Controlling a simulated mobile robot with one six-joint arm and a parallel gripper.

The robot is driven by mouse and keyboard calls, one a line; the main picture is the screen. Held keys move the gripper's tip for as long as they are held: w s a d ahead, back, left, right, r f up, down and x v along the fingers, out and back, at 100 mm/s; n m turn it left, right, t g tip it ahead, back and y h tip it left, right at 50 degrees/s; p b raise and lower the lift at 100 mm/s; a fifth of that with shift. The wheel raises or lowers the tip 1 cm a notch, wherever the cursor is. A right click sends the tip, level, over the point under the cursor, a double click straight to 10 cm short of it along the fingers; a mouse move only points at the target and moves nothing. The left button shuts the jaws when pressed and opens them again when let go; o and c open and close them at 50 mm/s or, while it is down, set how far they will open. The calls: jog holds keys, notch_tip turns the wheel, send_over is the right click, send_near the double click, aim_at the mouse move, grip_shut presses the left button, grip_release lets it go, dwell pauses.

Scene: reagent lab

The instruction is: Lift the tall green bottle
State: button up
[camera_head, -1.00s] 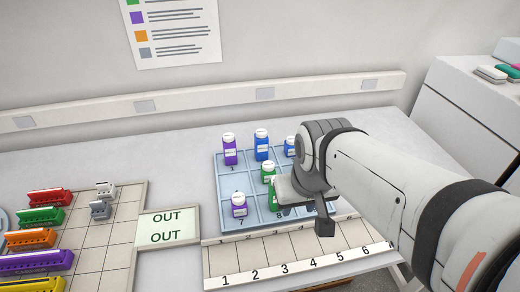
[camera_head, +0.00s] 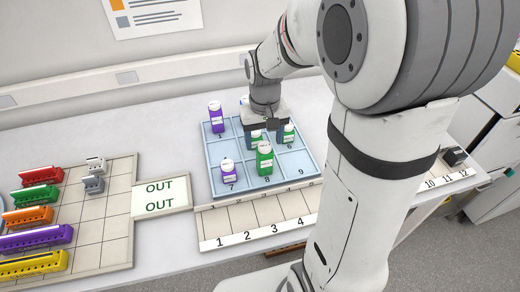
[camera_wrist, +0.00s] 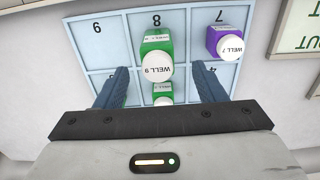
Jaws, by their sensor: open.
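The tall green bottle (camera_head: 264,160) with a white cap stands upright in cell 8 of the pale blue grid tray (camera_head: 294,164); it also shows in the wrist view (camera_wrist: 156,44). A shorter green bottle (camera_wrist: 162,90) stands behind it in the middle cell, mostly hidden in the head view. My gripper (camera_head: 266,124) points down over the tray, behind the tall bottle. In the wrist view my gripper (camera_wrist: 161,76) is open, its fingers spread to either side of the shorter green bottle. Nothing is held.
A short purple bottle (camera_head: 228,171) stands in cell 7 and another purple bottle (camera_head: 215,118) in cell 1. A further bottle (camera_head: 287,133) stands just right of my gripper. Cell 9 is empty. A numbered rack (camera_head: 258,215) lies in front, coloured racks (camera_head: 38,196) at left.

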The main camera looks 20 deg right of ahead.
aim_at(265, 154)
notch_tip(265, 154, down, 7)
jog(key=shift+w+d+r+p, duration=0.1)
jog(key=shift+w+d+p, duration=0.05)
jog(key=shift+p, duration=0.4)
jog(key=shift+c, duration=0.4)
jog(key=c, duration=1)
